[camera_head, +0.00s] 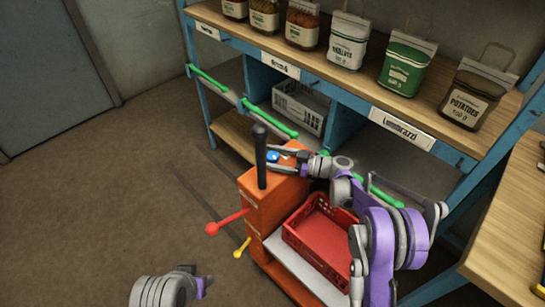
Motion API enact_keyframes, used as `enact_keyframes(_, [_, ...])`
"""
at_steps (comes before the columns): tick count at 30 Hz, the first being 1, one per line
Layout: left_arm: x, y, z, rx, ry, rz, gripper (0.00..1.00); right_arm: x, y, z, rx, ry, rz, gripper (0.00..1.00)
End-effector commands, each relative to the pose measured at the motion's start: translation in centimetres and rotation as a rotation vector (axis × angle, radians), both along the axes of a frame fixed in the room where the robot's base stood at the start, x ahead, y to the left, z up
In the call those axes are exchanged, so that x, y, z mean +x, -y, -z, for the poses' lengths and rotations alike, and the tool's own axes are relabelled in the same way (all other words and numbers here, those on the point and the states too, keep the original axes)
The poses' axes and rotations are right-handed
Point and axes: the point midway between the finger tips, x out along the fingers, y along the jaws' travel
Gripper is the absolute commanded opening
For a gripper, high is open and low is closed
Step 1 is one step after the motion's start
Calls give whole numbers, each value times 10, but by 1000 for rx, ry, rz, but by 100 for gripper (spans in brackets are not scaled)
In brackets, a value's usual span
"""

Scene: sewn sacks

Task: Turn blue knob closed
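The blue knob (272,156) is small and round, on the top of an orange cabinet (255,196) in the middle of the head view. My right gripper (283,161) comes in from the right, low over the cabinet top, with its fingers close beside the knob. At this size I cannot tell whether the fingers touch the knob or how far apart they are. My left gripper (206,284) is at the bottom edge over the floor, away from the cabinet. Its fingers are too small and dark to read.
A black upright handle (260,157) stands beside the knob. A red lever (228,223) and a yellow lever (241,247) stick out from the cabinet. A red crate (318,265) sits right of it. Shelving with sacks (405,66) stands behind. Floor at left is clear.

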Motion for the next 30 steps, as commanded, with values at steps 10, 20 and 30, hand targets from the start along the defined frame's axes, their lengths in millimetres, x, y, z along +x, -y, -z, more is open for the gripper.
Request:
enact_keyframes(10, [0,0,0,0,0,0,50,0,0,0,0,0,0,45])
enact_keyframes(20, [0,0,0,0,0,0,50,0,0,0,0,0,0,0])
enact_keyframes(30, [0,0,1,0,0,0,50,-1,0,0,-1,0,78,0])
